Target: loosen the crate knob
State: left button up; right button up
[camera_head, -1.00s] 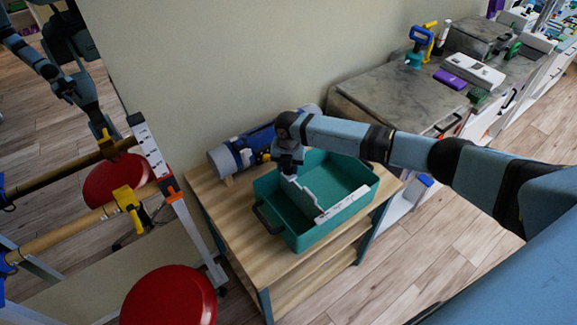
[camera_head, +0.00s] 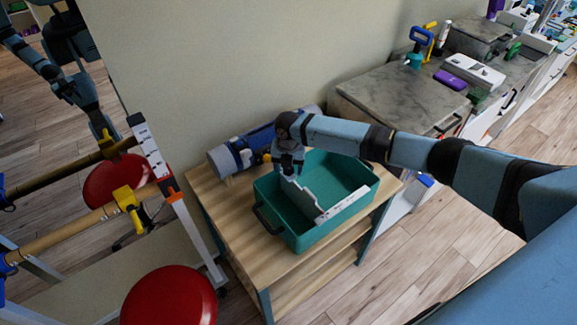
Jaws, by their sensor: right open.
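A teal crate (camera_head: 329,231) with a black handle (camera_head: 267,219) on its left side stands on a wooden table. A light grey divider (camera_head: 303,199) stands inside it. My right gripper (camera_head: 289,172) points down at the divider's far end, by the crate's back left wall. It is open; its fingertips are small and dark in this view. The knob is not visible to me; the gripper and wrist cover that spot. I cannot tell whether the fingers touch anything. My left gripper is not in direct view.
A blue and grey cylinder (camera_head: 238,151) lies behind the crate on the wooden table (camera_head: 228,220). A red round stool (camera_head: 168,297) stands at front left, near parallel wooden bars (camera_head: 90,222). A grey counter (camera_head: 385,98) runs along the wall at right. A mirror is at left.

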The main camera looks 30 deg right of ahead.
jog(key=shift+r, duration=0.1)
notch_tip(320, 180, up, 14)
jog(key=b, duration=0.1)
jog(key=shift+f+b, duration=0.2)
jog(key=shift+b, duration=0.1)
dwell(0.3)
jog(key=s+a+f+m+t+y, duration=0.5)
jog(key=s+a+f+m, duration=0.6)
jog(key=a+f, duration=0.4)
jog(key=s+d+f+m+t+h, duration=0.1)
jog(key=s+d+m+t, duration=0.1)
jog(key=s+m, duration=0.5)
jog(key=s+d+f+m+t+p, duration=0.1)
jog(key=s+m+t, duration=0.3)
jog(key=s, duration=0.9)
jog(key=d+f+m, duration=0.1)
jog(key=m, duration=0.2)
jog(key=shift+s+m+h, duration=0.15)
jog(key=shift+m+h, duration=0.25)
